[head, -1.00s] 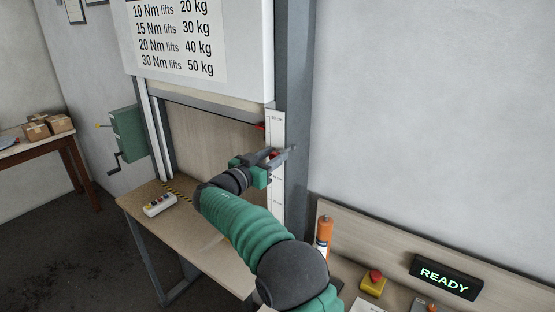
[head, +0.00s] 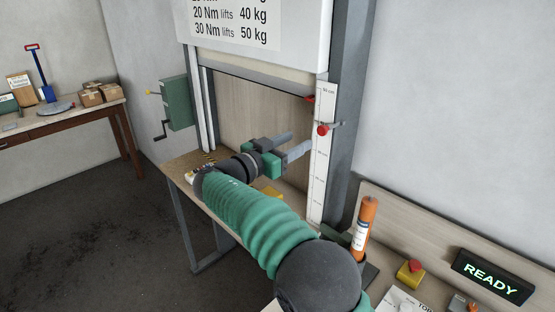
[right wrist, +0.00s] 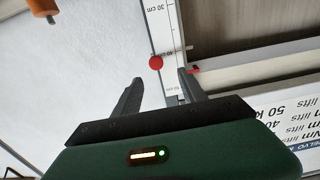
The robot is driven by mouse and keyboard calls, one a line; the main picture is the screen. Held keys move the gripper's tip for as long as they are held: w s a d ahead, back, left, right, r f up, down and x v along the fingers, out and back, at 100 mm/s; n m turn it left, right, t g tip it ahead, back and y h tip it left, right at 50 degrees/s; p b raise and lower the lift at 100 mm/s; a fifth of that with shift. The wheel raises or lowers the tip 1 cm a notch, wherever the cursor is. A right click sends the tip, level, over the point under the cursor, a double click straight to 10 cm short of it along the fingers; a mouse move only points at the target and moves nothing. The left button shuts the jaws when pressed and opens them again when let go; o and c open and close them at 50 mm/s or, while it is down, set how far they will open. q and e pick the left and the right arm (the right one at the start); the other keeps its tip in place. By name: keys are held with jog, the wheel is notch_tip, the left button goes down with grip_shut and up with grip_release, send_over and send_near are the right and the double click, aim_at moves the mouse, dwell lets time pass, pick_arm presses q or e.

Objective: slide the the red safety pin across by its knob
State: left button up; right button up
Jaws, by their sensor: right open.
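The red safety pin's round knob (head: 323,129) is at the upper part of the white centimetre scale, with a thin grey rod beside it reaching right to the grey post. In the right wrist view the knob (right wrist: 156,63) shows just beyond the fingertips, roughly between their lines. My right gripper (head: 299,142) is open and empty, left of and slightly below the knob in the head view, apart from it in the picture. Its two dark fingers (right wrist: 160,80) point at the scale in the wrist view. My left gripper is not in view.
The white scale (head: 321,175) stands along the grey post (head: 350,110). A small red marker (head: 310,98) is near its top. An orange cylinder (head: 364,225), a yellow box with red button (head: 410,272) and a READY sign (head: 492,277) are at lower right. A green crank box (head: 176,103) is left.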

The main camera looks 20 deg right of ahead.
jog(key=b+v, duration=0.1)
jog(key=v, duration=0.5)
jog(key=shift+s+a, duration=0.1)
